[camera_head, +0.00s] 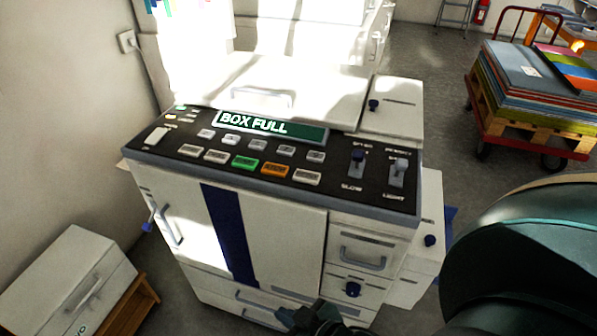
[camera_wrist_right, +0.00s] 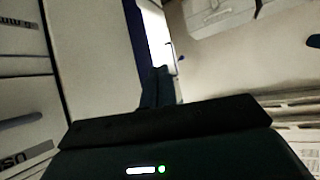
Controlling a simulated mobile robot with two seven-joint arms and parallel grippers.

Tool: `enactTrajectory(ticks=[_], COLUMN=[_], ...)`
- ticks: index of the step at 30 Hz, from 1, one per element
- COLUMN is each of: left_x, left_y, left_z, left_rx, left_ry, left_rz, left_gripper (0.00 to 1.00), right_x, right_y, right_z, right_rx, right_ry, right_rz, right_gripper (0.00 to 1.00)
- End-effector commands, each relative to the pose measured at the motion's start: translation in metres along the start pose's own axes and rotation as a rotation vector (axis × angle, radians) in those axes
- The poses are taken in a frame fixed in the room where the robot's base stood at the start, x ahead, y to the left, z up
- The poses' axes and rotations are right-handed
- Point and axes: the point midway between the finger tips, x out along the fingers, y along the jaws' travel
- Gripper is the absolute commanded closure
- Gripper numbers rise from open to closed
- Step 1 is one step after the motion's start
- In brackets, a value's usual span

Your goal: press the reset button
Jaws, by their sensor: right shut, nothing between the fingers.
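The machine's dark control panel (camera_head: 330,190) carries several grey buttons, a green button (camera_head: 245,164) and an orange button (camera_head: 275,170). Their labels are too small to read, so I cannot tell which is the reset button. A display (camera_head: 270,126) above them reads "BOX FULL". My right gripper (camera_head: 300,318) is low in front of the machine, below the panel and apart from the buttons. Its fingers (camera_wrist_right: 158,88) are shut and empty in the right wrist view, with pale machine fronts beyond. My left gripper is not in view.
The machine's front has a door with a blue stripe (camera_head: 230,235) and drawers with handles. Two sliders (camera_head: 357,163) sit at the panel's right. A white box (camera_head: 70,285) stands at lower left. A cart with stacked boards (camera_head: 530,85) stands at upper right.

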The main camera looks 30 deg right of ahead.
Motion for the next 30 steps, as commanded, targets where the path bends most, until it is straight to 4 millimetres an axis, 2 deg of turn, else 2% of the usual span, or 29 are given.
enactTrajectory(ticks=[8,11,14,17,19,21,23,24,26,27,29,30], left_x=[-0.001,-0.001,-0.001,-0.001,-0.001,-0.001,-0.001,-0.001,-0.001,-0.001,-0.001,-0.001], left_y=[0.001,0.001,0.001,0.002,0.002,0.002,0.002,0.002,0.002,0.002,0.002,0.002], left_z=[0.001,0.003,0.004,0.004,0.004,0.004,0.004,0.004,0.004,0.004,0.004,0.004], left_rx=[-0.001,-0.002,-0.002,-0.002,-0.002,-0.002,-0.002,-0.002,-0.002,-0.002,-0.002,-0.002], left_ry=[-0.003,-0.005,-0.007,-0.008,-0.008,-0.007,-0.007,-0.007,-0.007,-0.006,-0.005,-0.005], left_rz=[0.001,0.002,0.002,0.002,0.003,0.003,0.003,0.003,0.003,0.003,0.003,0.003], left_gripper=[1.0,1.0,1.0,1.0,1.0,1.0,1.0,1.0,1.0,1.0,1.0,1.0], right_x=[-0.004,0.0,0.005,0.008,0.003,-0.007,-0.02,-0.028,-0.037,-0.041,-0.043,-0.043], right_y=[-0.001,0.008,0.025,0.045,0.053,0.052,0.045,0.039,0.03,0.028,0.033,0.043], right_z=[0.007,-0.007,-0.04,-0.097,-0.146,-0.195,-0.235,-0.253,-0.27,-0.276,-0.28,-0.28], right_rx=[0.0,-0.064,-0.228,-0.51,-0.769,-1.076,-1.398,-1.619,-1.957,-2.187,-2.541,-2.775], right_ry=[-0.015,0.03,0.138,0.32,0.479,0.654,0.816,0.91,1.028,1.086,1.131,1.129], right_rz=[0.001,0.016,0.052,0.11,0.158,0.208,0.253,0.277,0.3,0.305,0.293,0.268], right_gripper=[1.0,1.0,1.0,1.0,1.0,1.0,1.0,1.0,1.0,1.0,1.0,1.0])
